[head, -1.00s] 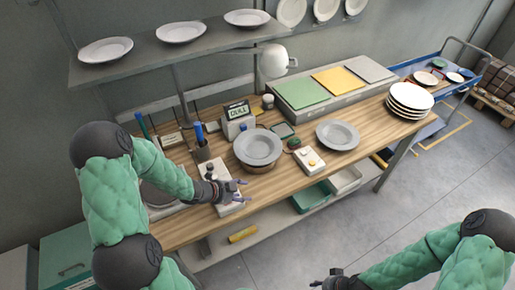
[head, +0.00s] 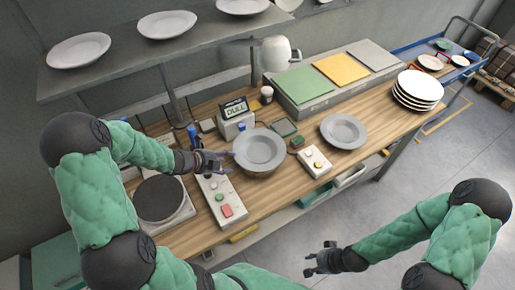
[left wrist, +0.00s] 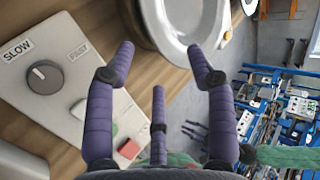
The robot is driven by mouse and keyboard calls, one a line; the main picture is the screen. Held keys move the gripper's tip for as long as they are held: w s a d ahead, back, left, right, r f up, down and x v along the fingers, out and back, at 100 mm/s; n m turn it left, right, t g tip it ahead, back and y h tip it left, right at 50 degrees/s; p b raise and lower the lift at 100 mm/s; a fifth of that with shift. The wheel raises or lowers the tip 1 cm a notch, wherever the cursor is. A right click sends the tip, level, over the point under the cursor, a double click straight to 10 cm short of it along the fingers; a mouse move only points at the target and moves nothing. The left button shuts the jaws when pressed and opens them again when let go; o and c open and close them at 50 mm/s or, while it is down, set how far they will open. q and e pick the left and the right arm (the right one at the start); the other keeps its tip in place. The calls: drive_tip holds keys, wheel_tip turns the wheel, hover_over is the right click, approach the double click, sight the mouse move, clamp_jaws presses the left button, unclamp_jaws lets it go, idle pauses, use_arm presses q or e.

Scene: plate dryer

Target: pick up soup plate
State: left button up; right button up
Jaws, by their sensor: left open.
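A grey, deep-looking soup plate (head: 260,147) sits on a round base in the middle of the wooden workbench. A second grey plate (head: 343,130) lies to its right on the bench; I cannot tell for sure which one the task names. My left gripper (head: 226,159) is open and empty, just left of the nearer plate's rim. In the left wrist view, that plate's rim (left wrist: 165,35) shows at the top between and beyond the spread purple fingers (left wrist: 163,60). My right gripper (head: 318,260) is open and empty, in front of the bench over the floor.
A control box (head: 222,196) with buttons lies under my left wrist, beside a round dark disc (head: 160,197). A small button box (head: 316,161) and a display reading DULL (head: 235,109) flank the plate. Stacked white plates (head: 418,88) stand far right.

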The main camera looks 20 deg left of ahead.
sight(240, 160)
use_arm(q)
drive_tip(key=x, duration=0.4)
drive_tip(key=shift+d+b, duration=0.15)
drive_tip(key=shift+b, duration=0.25)
drive_tip(key=shift+b+x, duration=0.55)
drive_tip(key=shift+x, duration=2.3)
drive_tip(key=shift+w+r, duration=0.1)
clamp_jaws()
